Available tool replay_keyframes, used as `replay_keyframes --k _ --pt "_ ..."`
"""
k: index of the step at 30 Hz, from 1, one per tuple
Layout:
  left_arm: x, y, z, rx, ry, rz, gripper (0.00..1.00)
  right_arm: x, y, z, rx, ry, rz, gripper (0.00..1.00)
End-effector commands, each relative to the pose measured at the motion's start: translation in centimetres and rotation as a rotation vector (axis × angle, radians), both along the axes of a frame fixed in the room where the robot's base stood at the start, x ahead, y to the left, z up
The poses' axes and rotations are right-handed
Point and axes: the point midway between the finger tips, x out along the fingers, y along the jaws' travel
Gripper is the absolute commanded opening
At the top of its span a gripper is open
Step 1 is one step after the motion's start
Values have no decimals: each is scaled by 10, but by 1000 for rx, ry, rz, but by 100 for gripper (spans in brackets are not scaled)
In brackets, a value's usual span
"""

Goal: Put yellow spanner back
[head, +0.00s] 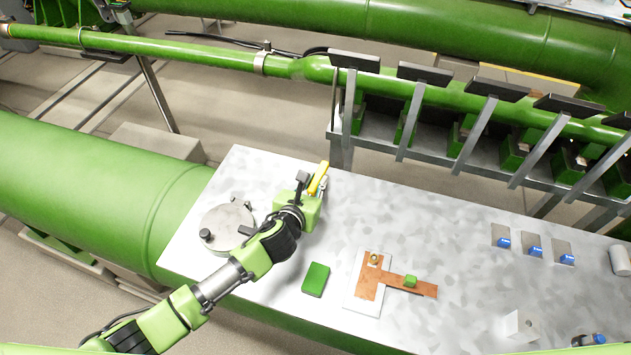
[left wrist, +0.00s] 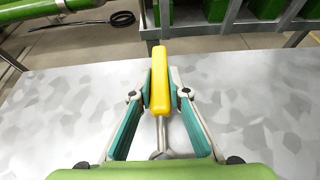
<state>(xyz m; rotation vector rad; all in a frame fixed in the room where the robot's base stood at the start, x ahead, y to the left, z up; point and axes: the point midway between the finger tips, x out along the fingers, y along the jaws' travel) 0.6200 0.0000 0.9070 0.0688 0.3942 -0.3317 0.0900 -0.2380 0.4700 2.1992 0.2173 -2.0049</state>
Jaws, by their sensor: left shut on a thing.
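The yellow spanner (head: 318,178) is at the back left of the metal table, held by my left gripper (head: 312,187). In the left wrist view, the spanner's yellow handle (left wrist: 159,85) stands between the two teal-padded fingers of the left gripper (left wrist: 160,92), which are closed on it. A grey metal end of the spanner (left wrist: 160,135) points down toward the palm. Whether the spanner touches the table is hard to tell. My right gripper is not in view.
A round grey metal part (head: 227,226) lies left of the gripper. A green block (head: 316,279) and a copper-coloured T-shaped piece on a white plate (head: 362,302) lie in front. Several small grey-and-blue items (head: 501,237) stand at right. A frame of metal posts (head: 473,140) rises behind the table.

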Motion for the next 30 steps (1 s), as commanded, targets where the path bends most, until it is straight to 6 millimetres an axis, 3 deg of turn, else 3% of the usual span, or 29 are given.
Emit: replay_keyframes --k 16,17,18,26,28,30 --pt "0 0 -11 0 -2 0 0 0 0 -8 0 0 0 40" --pt "0 0 -10 0 -2 0 24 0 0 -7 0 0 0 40" --pt "0 0 -10 0 -2 0 34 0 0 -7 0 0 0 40" --pt "0 0 -10 0 -1 0 36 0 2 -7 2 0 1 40" --pt "0 0 -11 0 1 0 51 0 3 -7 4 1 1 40" --pt "0 0 -11 0 1 0 52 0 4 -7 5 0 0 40"
